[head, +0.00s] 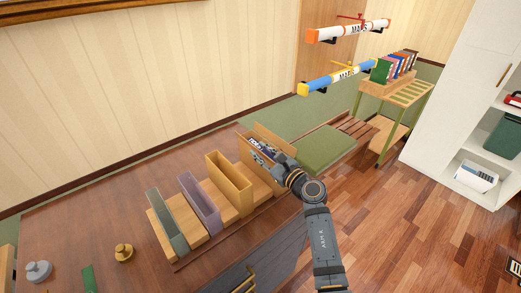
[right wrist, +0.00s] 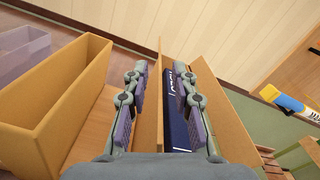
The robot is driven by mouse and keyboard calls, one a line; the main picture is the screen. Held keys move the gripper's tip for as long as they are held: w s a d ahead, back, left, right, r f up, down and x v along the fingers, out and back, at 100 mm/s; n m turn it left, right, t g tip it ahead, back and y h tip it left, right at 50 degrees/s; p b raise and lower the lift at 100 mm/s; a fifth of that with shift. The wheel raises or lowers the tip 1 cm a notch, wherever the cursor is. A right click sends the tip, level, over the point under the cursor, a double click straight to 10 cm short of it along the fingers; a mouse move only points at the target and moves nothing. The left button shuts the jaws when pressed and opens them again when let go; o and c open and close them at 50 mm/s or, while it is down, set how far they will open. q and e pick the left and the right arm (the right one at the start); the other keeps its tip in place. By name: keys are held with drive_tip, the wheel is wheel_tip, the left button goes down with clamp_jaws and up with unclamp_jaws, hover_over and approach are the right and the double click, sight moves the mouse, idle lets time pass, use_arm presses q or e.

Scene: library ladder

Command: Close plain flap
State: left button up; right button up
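A plain wood-coloured box (head: 248,154) stands at the right end of a row of narrow open boxes. It holds dark items, and a navy one (right wrist: 176,115) with white lettering shows in the right wrist view. A plain tan panel (right wrist: 226,110) stands right of the navy item, apart from the near wall (right wrist: 149,95). I cannot tell which panel is the flap. My right gripper (head: 268,158) is at this box. In the wrist view its fingers (right wrist: 163,85) are spread, one left of the near wall, the other over the navy item. My left gripper is not in view.
A yellow box (head: 228,184), a purple box (head: 200,203) and a grey-green box (head: 166,219) stand left of it on the brown top. A brass knob-like piece (head: 124,253) lies further left.

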drive_tip(key=shift+w+a, duration=0.15)
drive_tip(key=shift+c, duration=0.2)
clamp_jaws()
